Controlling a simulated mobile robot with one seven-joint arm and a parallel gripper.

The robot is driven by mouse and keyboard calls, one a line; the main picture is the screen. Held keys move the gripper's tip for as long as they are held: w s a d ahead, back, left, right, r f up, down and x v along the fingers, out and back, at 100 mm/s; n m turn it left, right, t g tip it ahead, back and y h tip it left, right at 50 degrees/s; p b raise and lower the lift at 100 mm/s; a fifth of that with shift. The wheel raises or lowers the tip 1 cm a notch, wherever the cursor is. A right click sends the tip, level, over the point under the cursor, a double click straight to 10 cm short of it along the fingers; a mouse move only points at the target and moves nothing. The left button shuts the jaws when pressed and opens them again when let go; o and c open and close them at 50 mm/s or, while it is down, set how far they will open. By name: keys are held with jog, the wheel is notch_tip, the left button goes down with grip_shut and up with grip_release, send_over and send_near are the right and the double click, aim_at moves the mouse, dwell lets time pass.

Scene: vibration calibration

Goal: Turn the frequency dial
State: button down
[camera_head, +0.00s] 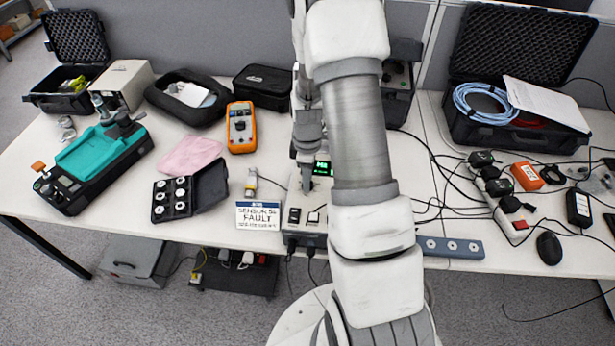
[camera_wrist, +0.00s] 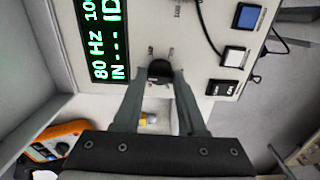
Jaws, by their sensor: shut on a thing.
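The frequency dial (camera_wrist: 159,70) is a small black knob on the pale face of a control box (camera_wrist: 200,50), seen in the wrist view. My gripper (camera_wrist: 160,78) has its two fingertips closed on the dial from either side. Beside the dial, a black display (camera_wrist: 102,40) shows green text with "80 Hz" and "IN ---". In the head view the box (camera_head: 294,202) stands at the table's front middle, partly hidden by my arm, with its green display (camera_head: 322,168) showing. My gripper is above the box there, and the dial is hidden.
A "SENSOR 54 FAULT" sign (camera_head: 258,215) stands left of the box. An orange multimeter (camera_head: 241,127), an open black case (camera_head: 190,190) and a teal-topped device (camera_head: 100,155) are further left. Power strips, cables and a black mouse (camera_head: 549,248) lie to the right.

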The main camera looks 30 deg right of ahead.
jog(key=m+b, duration=0.1)
jog(key=m, duration=0.5)
jog(key=shift+b, duration=0.4)
jog(key=m, duration=0.6)
jog(key=shift+b, duration=0.4)
jog(key=m, duration=0.5)
jog(key=shift+m, duration=0.4)
jog(key=m+p, duration=0.1)
jog(key=m, duration=0.4)
jog(key=shift+m, duration=0.3)
jog(key=shift+c, duration=2.4)
grip_release()
jog(key=shift+r, duration=0.1)
